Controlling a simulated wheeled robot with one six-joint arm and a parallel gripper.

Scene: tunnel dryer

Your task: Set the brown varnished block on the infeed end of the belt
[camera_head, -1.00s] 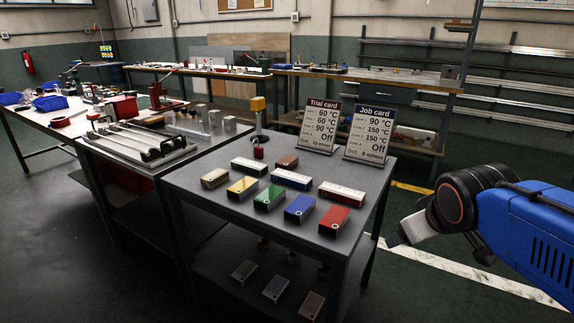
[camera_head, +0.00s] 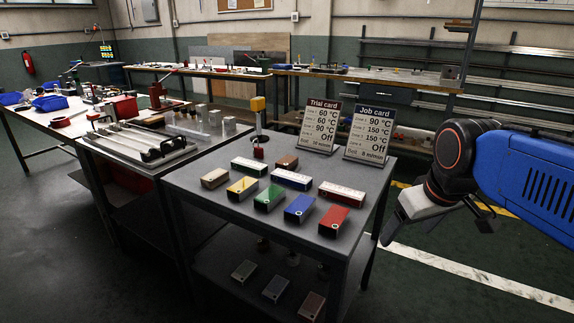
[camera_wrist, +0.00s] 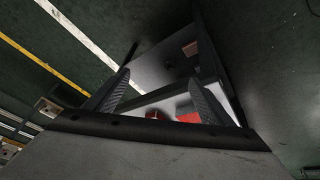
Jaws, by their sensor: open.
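A small brown block (camera_head: 287,161) lies at the back of the dark grey table (camera_head: 190,190), among several other blocks. I cannot tell its varnish from here. A tan block (camera_head: 214,178) lies at the table's left side. My gripper (camera_head: 388,236) is off the table's right side, pointing down and left, apart from every block. In the wrist view my gripper (camera_wrist: 160,92) shows two spread fingers with nothing held between them. A red patch (camera_wrist: 188,117) shows beyond the fingers. I cannot make out the belt or its infeed end.
White-topped, yellow, green, blue and red (camera_head: 334,221) blocks fill the tabletop. A trial card (camera_head: 320,128) and a job card (camera_head: 370,135) stand at its back right. A lower shelf holds several darker blocks (camera_head: 275,288). Floor to the right of the table is open.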

